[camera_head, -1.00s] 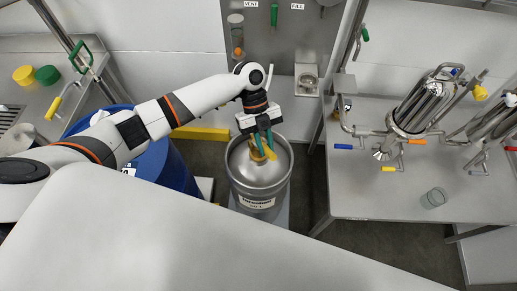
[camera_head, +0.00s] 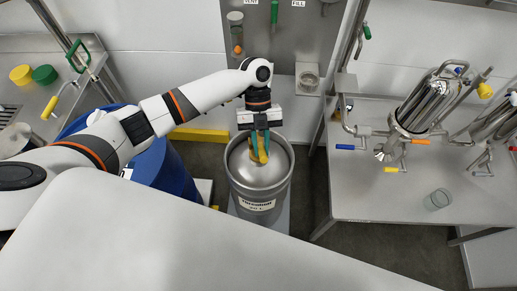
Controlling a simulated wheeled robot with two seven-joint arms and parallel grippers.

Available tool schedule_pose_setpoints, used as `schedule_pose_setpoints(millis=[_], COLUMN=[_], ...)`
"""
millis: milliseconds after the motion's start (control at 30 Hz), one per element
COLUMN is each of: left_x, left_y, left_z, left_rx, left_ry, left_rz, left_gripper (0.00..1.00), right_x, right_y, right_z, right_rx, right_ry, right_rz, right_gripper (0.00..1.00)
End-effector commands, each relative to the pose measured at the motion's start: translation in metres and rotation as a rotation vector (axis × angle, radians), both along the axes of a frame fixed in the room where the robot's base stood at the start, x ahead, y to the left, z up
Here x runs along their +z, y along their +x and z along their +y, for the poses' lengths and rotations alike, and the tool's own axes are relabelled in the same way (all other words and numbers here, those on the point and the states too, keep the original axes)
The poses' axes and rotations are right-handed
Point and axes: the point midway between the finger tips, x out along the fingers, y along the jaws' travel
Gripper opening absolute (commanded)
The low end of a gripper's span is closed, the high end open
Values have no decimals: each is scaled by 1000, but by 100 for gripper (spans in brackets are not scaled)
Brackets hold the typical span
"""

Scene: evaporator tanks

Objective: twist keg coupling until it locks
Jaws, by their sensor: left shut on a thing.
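The keg (camera_head: 260,190) is a silver steel drum with a label on its front, standing upright on the floor near the middle of the view. The keg coupling (camera_head: 261,155) is a yellow-orange piece on top of the keg. My left gripper (camera_head: 260,147) comes down from above with teal fingers and is shut on the coupling. The fingers hide part of the coupling, and its seat on the keg cannot be made out clearly. My right gripper is not in view.
A blue drum (camera_head: 176,172) stands left of the keg, under my left arm. A grey wall panel (camera_head: 290,45) rises behind the keg.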

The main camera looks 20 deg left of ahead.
Motion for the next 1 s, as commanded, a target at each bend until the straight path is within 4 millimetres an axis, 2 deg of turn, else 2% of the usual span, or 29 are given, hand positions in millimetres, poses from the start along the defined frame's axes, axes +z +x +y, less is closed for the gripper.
schedule_pose_setpoints(millis=[200, 433, 567, 600, 733, 1000], left_x=[-3, -1, -4, -2, -1, 0], left_y=[-2, -3, -3, -3, -3, -3], left_z=[5, 5, 8, 8, 8, 8], left_rx=[-128, -135, -199, -202, -199, -197], left_ry=[2, 1, 1, 0, 0, 1], left_rz=[0, 1, -1, 1, 1, 0], left_gripper=[0, 0, 0, 23, 44, 44], right_x=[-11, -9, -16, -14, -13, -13], right_y=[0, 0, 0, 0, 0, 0], right_z=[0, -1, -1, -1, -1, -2], right_rx=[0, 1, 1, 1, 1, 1], right_ry=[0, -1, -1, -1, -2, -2], right_rz=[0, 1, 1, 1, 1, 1], right_gripper=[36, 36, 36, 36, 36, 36])
